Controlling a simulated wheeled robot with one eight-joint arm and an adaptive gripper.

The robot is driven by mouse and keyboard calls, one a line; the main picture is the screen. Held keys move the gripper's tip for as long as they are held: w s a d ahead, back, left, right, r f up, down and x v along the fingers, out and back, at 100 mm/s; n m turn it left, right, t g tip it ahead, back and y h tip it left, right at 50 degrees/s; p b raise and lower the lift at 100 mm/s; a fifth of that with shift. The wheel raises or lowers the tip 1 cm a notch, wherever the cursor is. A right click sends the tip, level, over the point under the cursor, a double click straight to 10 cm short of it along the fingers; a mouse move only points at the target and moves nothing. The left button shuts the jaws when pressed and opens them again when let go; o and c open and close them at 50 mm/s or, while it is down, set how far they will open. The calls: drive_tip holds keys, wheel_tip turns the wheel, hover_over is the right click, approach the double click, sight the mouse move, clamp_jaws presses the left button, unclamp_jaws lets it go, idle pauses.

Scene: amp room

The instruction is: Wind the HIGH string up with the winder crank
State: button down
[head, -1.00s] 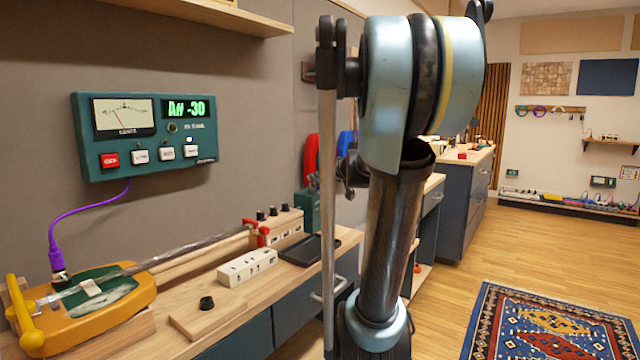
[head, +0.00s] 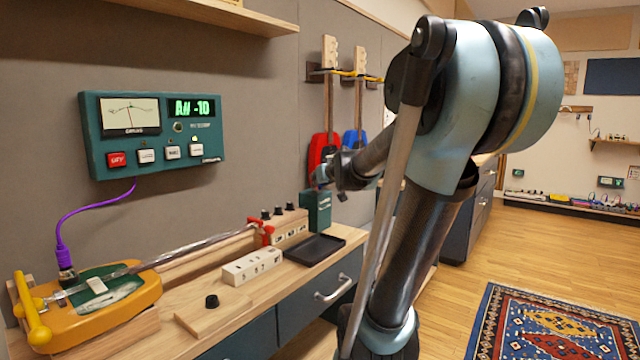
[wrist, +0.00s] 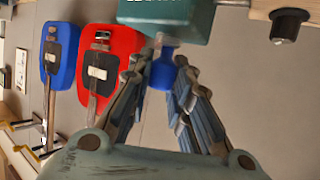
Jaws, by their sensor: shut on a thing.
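The yellow-bodied string instrument (head: 95,311) lies on the bench, its neck (head: 200,247) running to a wooden head block with black knobs (head: 289,228). Which string is HIGH is not readable. My gripper (wrist: 163,82) is shut on a small blue piece (wrist: 163,69) just below a teal box in the wrist view; it may be the winder crank's grip, mostly hidden by the fingers. The teal box (head: 316,211) stands at the block's far end in the head view, with my gripper at its top. The wall meter (head: 152,134) shows about A# -10, needle near the middle.
Red (head: 321,150) and blue (head: 353,140) instruments hang behind my gripper. A purple cable (head: 91,211) joins meter and instrument.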

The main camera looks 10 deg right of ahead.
idle(0.3)
drive_tip(key=c, duration=1.4)
unclamp_jaws()
drive_tip(key=shift+c, duration=0.2)
drive_tip(key=shift+s, duration=0.1)
drive_tip(key=v, duration=1.1)
drive_tip(key=shift+s+r, duration=0.25)
